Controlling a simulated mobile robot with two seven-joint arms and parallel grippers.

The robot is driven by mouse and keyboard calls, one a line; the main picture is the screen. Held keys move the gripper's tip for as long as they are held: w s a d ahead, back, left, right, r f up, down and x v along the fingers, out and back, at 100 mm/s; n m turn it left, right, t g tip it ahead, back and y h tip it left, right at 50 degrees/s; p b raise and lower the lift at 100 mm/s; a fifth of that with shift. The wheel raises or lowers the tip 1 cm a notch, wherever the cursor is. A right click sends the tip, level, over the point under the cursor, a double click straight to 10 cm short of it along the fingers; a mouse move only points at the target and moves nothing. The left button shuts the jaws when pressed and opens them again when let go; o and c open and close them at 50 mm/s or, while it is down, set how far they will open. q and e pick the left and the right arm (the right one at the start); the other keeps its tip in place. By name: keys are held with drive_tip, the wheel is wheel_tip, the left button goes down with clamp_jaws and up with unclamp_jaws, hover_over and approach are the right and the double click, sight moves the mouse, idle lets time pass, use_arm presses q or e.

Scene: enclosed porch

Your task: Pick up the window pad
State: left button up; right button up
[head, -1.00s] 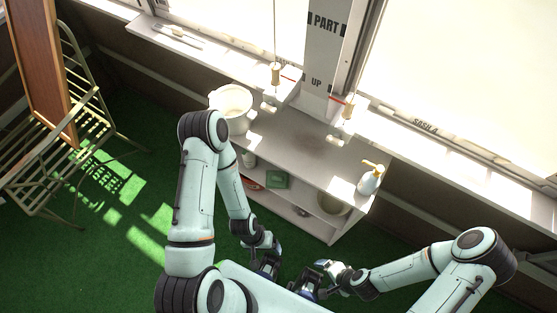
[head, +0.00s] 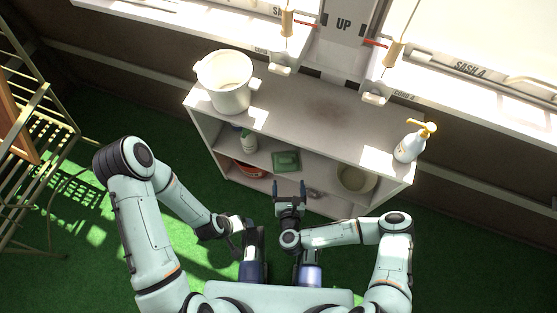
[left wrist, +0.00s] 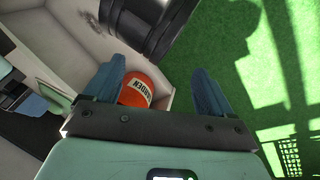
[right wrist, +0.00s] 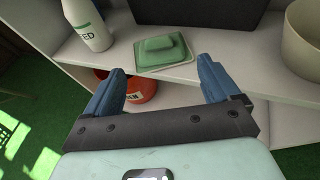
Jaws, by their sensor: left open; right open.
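A green pad with a raised block on top, which I take for the window pad (head: 286,161), lies on the upper inner shelf of the low shelf unit. In the right wrist view the pad (right wrist: 162,51) rests flat on a pale base near the shelf's front edge. My right gripper (head: 289,186) is open and empty in front of the shelf, pointing at the pad and apart from it. The right fingers (right wrist: 164,78) sit below and either side of it in the wrist view. My left gripper (left wrist: 157,80) is open and empty, facing the orange-red container; its fingers are unclear in the head view.
The shelf unit (head: 315,115) carries a white bucket (head: 228,88) and a pump bottle (head: 409,146) on top. A white bottle (right wrist: 88,27) stands left of the pad, a cream bowl (right wrist: 303,42) right. An orange-red container (right wrist: 142,88) sits lower. Green floor (head: 60,260) is open at left.

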drive_tip(key=b, duration=0.2)
approach(286, 161)
drive_tip(key=x, duration=0.4)
drive_tip(key=shift+d, duration=0.35)
drive_tip(key=shift+w+a+f, duration=0.15)
drive_tip(key=shift+w+f, duration=0.05)
drive_tip(key=shift+w, duration=0.4)
drive_tip(key=x, duration=0.1)
drive_tip(key=b+x, duration=0.1)
drive_tip(key=shift+w+a+f, duration=0.25)
drive_tip(key=shift+w, duration=0.05)
drive_tip(key=shift+w+f, duration=0.15)
drive_tip(key=shift+w, duration=0.3)
drive_tip(key=shift+w+b, duration=0.3)
drive_tip(key=shift+w, duration=0.05)
use_arm(q)
wheel_tip(286, 161, down, 5)
drive_tip(key=w+a, duration=0.2)
drive_tip(key=w, duration=0.1)
drive_tip(key=shift+a+t+y, duration=0.3)
drive_tip(key=shift+t+y, duration=0.1)
drive_tip(key=shift+r, duration=0.1)
